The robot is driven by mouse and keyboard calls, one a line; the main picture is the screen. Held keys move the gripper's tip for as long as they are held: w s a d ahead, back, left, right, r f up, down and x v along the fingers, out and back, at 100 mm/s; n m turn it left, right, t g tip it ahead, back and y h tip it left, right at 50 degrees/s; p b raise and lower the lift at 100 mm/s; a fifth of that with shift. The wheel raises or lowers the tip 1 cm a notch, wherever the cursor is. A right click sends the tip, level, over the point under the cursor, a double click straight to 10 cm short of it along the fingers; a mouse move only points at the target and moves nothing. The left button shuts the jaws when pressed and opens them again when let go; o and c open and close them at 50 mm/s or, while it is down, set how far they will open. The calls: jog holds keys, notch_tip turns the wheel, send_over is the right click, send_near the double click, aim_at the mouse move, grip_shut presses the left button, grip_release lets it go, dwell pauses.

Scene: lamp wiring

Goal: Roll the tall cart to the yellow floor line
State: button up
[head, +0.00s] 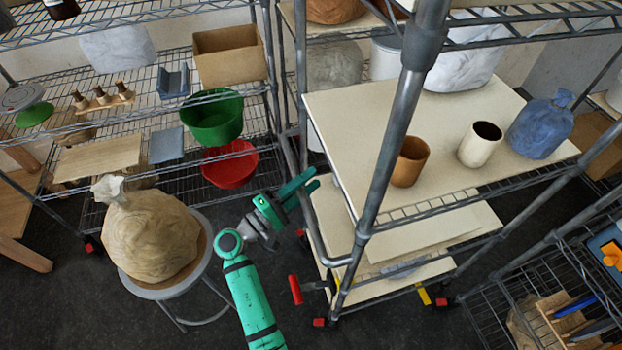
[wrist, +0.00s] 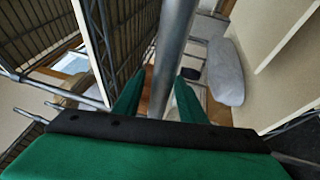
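The tall cart (head: 455,120) is a grey metal frame on wheels with cream shelves, standing right of centre in the head view. Its upright handle tube (head: 288,152) is on its left side. My green gripper (head: 314,179) is at that tube, with its two fingers apart. In the wrist view the grey tube (wrist: 172,50) runs between the fingers (wrist: 158,85). A narrow gap shows beside the left finger; contact on the right is unclear. A small yellow patch (head: 423,295) shows at the cart's foot; whether it is the floor line is unclear.
A brown cup (head: 410,161), a white cup (head: 481,144) and a blue bag (head: 541,125) stand on the cart. A stool (head: 158,291) with a tan sack (head: 150,235) is close left. Wire shelving stands behind left and at lower right (head: 475,305). Dark floor lies in front.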

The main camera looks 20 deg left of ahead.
jog(key=shift+w+d+r, duration=0.15)
jog(key=shift+w+d, duration=0.25)
jog(key=shift+w, duration=0.1)
grip_shut()
